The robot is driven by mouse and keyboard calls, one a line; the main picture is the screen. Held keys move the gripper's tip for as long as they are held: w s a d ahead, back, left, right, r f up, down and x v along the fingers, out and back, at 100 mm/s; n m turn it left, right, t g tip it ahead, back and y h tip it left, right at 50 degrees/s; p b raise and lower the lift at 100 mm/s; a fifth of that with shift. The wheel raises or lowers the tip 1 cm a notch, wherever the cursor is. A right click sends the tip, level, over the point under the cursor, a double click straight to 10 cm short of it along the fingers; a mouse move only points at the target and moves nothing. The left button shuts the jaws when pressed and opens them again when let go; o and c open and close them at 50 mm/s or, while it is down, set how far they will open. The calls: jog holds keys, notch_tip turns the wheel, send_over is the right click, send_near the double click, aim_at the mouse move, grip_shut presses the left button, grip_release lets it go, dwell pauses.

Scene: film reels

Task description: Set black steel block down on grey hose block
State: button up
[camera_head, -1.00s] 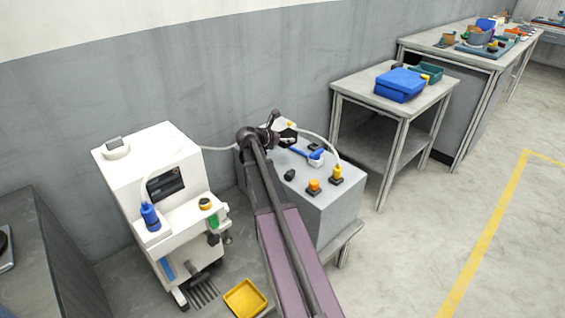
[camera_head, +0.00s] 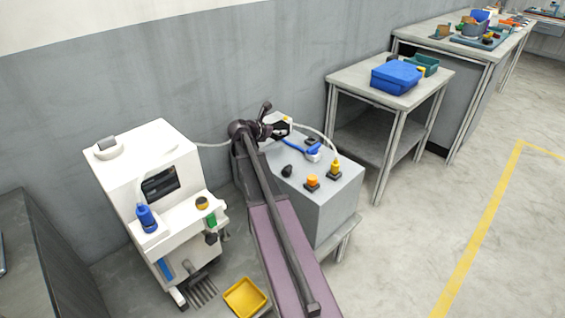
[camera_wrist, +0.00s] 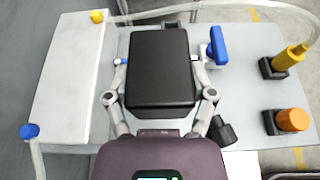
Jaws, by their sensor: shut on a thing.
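The black steel block (camera_wrist: 160,67) is a dark, flat rectangular slab, held between the fingers of my gripper (camera_wrist: 160,75) in the wrist view. In the head view my gripper (camera_head: 270,131) is at the back of the large grey cabinet, partly hidden by my arm. A pale grey block (camera_wrist: 70,75) with a yellow fitting, a blue fitting and hoses lies left of the held block; it looks like the grey hose block. In the wrist view the held block appears beside it, over the cabinet top. I cannot tell the height gap.
On the cabinet top (camera_wrist: 245,85) stand a blue-handled part (camera_wrist: 217,47), a black knob (camera_wrist: 222,131), an orange knob (camera_wrist: 292,120) and a yellow connector (camera_wrist: 288,58) with a hose. A white machine (camera_head: 150,190) stands left, a yellow tray (camera_head: 245,297) below.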

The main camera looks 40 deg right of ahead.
jog(key=shift+s, duration=0.1)
jog(key=shift+s+a+f+b, duration=0.15)
jog(key=shift+s+a+b, duration=0.1)
jog(key=shift+s, duration=0.3)
jog(key=shift+s+a+f+b, duration=0.1)
jog(key=shift+s+a+b, duration=0.15)
jog(key=shift+s, duration=0.25)
jog(key=b, duration=0.6)
send_over(280, 162)
notch_tip(280, 162, down, 6)
jog(key=shift+a+f, duration=0.1)
jog(key=shift+a, duration=0.05)
jog(key=shift+f+b, duration=0.15)
jog(key=shift+b, duration=0.15)
jog(key=shift+f+b, duration=1.75)
jog(key=shift+f, duration=0.15)
